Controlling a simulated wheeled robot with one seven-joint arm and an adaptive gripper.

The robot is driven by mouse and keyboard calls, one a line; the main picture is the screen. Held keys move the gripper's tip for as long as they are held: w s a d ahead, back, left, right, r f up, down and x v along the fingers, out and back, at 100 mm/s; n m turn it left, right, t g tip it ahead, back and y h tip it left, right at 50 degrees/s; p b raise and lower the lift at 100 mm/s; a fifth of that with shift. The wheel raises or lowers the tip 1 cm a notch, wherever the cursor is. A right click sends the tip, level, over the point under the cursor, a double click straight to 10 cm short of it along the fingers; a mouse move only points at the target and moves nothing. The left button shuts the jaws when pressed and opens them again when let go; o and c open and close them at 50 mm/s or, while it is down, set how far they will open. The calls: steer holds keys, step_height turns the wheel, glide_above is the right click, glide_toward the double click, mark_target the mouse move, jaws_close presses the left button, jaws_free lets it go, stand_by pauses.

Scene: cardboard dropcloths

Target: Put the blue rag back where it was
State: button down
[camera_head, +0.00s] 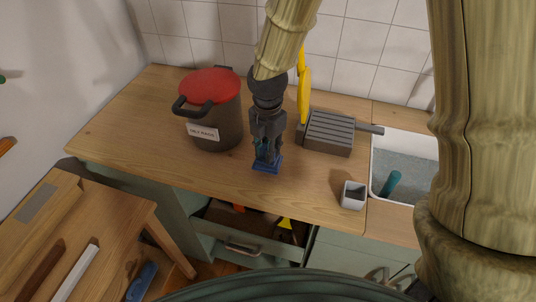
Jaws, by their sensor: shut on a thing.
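My gripper (266,148) points down over the wooden counter, right of a dark pot. It is shut on the blue rag (267,165), which shows as a flat blue patch below the fingertips. The fingers hide part of the rag. I cannot tell if the rag touches the counter or hangs just above it.
A dark pot (228,125) with a red lid (209,85) and a white label stands left. A grey ribbed block (330,131), yellow upright thing (304,95), small grey cup (353,196) and sink (408,151) are right. An open drawer (245,236) lies below. The counter's front left is clear.

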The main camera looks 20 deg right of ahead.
steer(key=shift+f+p, duration=0.4)
steer(key=shift+f, duration=1.2)
steer(key=c, duration=1.3)
jaws_free()
steer(key=shift+f, duration=0.1)
steer(key=shift+o, duration=0.2)
steer(key=shift+r+b, duration=0.95)
steer(key=shift+r, duration=5.2)
